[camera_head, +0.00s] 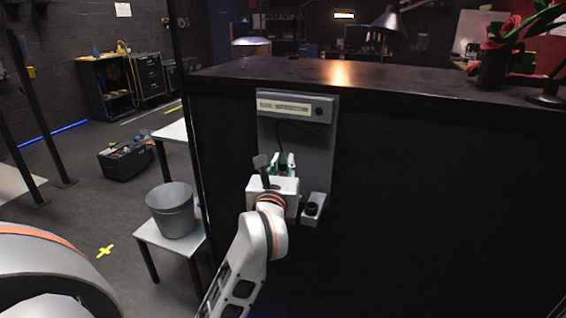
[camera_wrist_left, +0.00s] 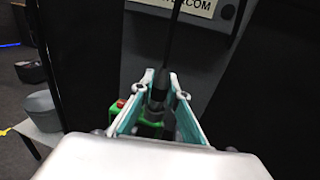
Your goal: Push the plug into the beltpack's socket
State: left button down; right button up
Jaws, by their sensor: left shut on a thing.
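My left gripper (camera_head: 283,162) is in front of the grey wall panel (camera_head: 318,160) and points at it. In the left wrist view its fingers (camera_wrist_left: 157,90) are shut on a dark plug (camera_wrist_left: 160,80), with a black cable (camera_wrist_left: 173,40) running up from it. Just beyond and below the fingertips is a green box (camera_wrist_left: 150,127) with a red part, seemingly the beltpack; the gripper hides much of it. Its socket is not clearly visible, and I cannot tell whether the plug touches it. My right gripper is not in view.
The panel hangs on a black cabinet (camera_head: 430,180) and has a labelled strip (camera_head: 284,106) on top. A small grey holder with a dark round part (camera_head: 312,208) juts out at its lower right. A grey bucket (camera_head: 172,212) stands on a low white table at left.

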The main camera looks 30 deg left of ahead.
pick_arm(q)
jog(key=shift+f, duration=0.4)
jog(key=shift+r, duration=0.1)
jog(key=c, duration=1.9)
grip_release()
jog(key=shift+s, duration=0.1)
